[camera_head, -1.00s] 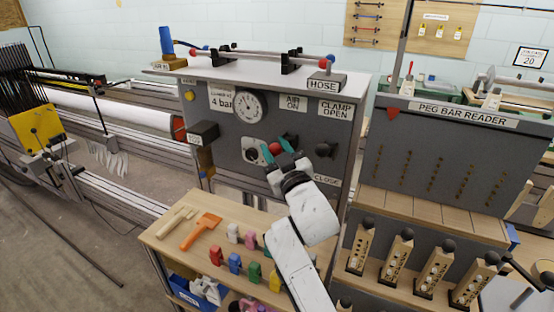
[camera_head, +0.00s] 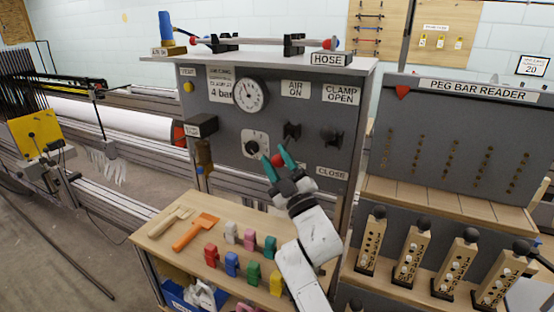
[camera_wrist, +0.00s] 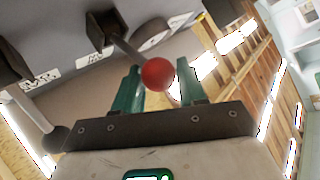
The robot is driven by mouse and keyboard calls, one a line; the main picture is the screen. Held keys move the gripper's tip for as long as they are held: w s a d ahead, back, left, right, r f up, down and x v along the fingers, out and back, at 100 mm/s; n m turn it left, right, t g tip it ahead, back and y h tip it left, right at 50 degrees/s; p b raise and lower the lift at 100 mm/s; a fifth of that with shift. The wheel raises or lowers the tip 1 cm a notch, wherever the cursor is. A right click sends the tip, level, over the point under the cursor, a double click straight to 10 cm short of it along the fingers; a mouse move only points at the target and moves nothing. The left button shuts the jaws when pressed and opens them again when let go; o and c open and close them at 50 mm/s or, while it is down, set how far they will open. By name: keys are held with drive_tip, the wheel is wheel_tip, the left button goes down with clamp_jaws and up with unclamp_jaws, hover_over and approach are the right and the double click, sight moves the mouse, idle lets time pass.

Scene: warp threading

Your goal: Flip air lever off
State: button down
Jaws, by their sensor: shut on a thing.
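The air lever has a red ball knob (camera_head: 276,160) and hangs below its black mount (camera_head: 291,130), under the AIR ON label (camera_head: 295,88) on the grey panel (camera_head: 225,125). My gripper (camera_head: 278,158) has green fingers and is shut on the red knob. In the wrist view, the red knob (camera_wrist: 158,74) sits between the two green fingers (camera_wrist: 160,80). The lever's rod runs up and left to the dark mount (camera_wrist: 101,30). The far side of the knob is hidden.
A pressure gauge (camera_head: 250,94) is up and left of the lever. The clamp knob (camera_head: 334,135) is to the right, between CLAMP OPEN and CLOSE labels. Below, a wooden shelf (camera_head: 160,232) holds several coloured pegs and an orange tool (camera_head: 196,231).

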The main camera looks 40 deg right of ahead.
drive_tip(key=shift+d+f, duration=0.5)
drive_tip(key=shift+f, duration=0.3)
drive_tip(key=c, duration=0.8)
unclamp_jaws()
drive_tip(key=shift+d+m+g+h, duration=0.15)
drive_tip(key=shift+m+g+h, duration=0.15)
drive_tip(key=shift+h, duration=0.1)
drive_tip(key=shift+o, duration=0.2)
drive_tip(key=shift+s, duration=0.1)
drive_tip(key=shift+s+f, duration=0.25)
drive_tip(key=shift+f, duration=0.05)
drive_tip(key=a+b+v, duration=0.1)
drive_tip(key=v, duration=0.5)
drive_tip(key=shift+s+r+y, duration=0.2)
drive_tip(key=shift+r+y, duration=0.15)
drive_tip(key=shift+y, duration=0.05)
drive_tip(key=shift+r, duration=0.1)
